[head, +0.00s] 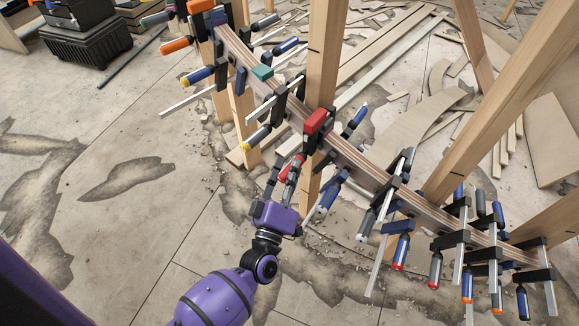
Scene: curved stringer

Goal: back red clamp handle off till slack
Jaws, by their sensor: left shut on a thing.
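My left gripper (284,180) is shut on the red clamp handle (293,169), below the curved stringer. The fingers hide part of the handle. The clamp with a red block (316,121) sits on top of the curved laminated stringer (348,160), beside an upright wooden post. Whether its screw is tight or slack cannot be told from here. My right gripper is not in view.
Several other clamps line the stringer, with blue handles such as this one (359,117) close by and more at the lower right. A wooden post (327,60) stands just behind the gripper. Offcuts (437,105) litter the floor at right. The floor at left is mostly clear.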

